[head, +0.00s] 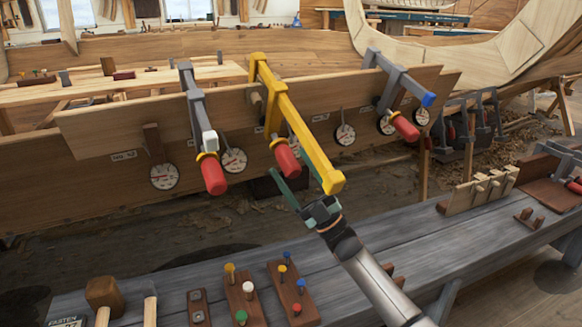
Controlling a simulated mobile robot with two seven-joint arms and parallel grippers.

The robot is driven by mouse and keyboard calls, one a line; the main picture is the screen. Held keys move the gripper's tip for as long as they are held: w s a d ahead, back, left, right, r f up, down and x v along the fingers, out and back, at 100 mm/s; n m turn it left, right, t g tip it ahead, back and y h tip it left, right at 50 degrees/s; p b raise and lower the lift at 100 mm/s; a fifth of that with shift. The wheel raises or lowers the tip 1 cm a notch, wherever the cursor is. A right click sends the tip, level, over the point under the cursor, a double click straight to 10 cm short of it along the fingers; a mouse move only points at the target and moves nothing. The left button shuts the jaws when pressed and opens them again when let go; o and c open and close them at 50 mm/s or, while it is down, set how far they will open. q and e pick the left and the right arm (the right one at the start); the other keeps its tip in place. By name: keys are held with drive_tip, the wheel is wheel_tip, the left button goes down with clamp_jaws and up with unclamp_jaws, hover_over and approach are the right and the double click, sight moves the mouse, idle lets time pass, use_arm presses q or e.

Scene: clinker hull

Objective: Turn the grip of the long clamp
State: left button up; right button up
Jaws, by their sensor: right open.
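The long clamp is the yellow one (300,130), fixed over the top edge of the hull plank near the middle of the head view. Its red grip (286,158) hangs below the bar and tilts down to the right. My right gripper (291,172) comes up from the lower right, just below the red grip. It is open, with its dark green fingers pointing up toward the grip; one finger shows left of the grip and the other is partly hidden by the yellow bar. I cannot tell whether they touch the grip. My left gripper is not in view.
Grey clamps with red grips stand left (197,110) and right (400,78) of the yellow clamp. Round dial gauges (164,176) hang along the plank (95,190). A grey bench (400,235) in front holds a mallet (103,294) and wooden blocks with coloured pegs (292,290).

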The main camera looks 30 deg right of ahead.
drive_tip(key=v, duration=1.1)
drive_tip(key=shift+s+f, duration=0.2)
drive_tip(key=shift+f, duration=0.05)
idle(0.6)
